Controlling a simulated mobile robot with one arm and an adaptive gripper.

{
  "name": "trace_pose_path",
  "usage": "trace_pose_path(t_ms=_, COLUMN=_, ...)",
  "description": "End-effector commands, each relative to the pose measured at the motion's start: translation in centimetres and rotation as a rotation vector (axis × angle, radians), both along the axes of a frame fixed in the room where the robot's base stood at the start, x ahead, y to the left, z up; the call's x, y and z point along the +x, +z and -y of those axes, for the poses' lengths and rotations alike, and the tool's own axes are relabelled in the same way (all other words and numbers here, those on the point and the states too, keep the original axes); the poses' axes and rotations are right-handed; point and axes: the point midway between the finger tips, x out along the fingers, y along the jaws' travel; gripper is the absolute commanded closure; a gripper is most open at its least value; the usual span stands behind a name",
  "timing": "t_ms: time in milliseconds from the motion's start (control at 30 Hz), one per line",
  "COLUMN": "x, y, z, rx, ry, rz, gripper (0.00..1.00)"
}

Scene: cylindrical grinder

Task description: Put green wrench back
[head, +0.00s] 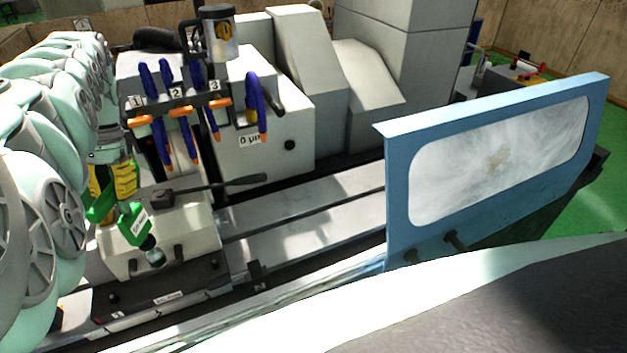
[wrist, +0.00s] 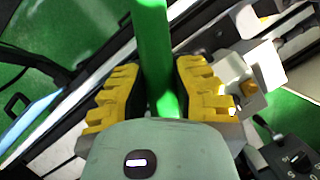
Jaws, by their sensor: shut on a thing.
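My gripper (head: 112,182) has yellow ridged fingers and is at the left of the head view, over the front left of the grinder. It is shut on the green wrench (wrist: 152,50). In the wrist view, the wrench's green bar runs upward from between the two yellow fingers, and part of it is hidden by my gripper body. In the head view, green parts with a pale label (head: 132,222) show just below the fingers, close to the light grey machine block. I cannot tell whether they touch it.
A black lever (head: 215,187) reaches right from beside the green parts. Blue hoses with orange tips (head: 185,110), by labels 1, 2 and 3, hang behind. A blue door with a window (head: 495,160) stands at right. The grey machine bed (head: 310,205) between is clear.

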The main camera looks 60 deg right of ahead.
Motion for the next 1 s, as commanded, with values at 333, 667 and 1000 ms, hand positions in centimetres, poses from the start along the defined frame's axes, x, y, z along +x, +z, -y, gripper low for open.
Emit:
trace_pose_path(t_ms=333, x=0.4, y=0.6, z=-1.0, rx=0.007, ry=0.051, rz=0.005, gripper=1.0)
trace_pose_path(t_ms=667, x=0.6, y=0.8, z=-1.7, rx=0.005, ry=0.085, rz=0.006, gripper=1.0)
trace_pose_path(t_ms=1000, x=0.8, y=0.9, z=-2.2, rx=0.002, ry=0.119, rz=0.002, gripper=1.0)
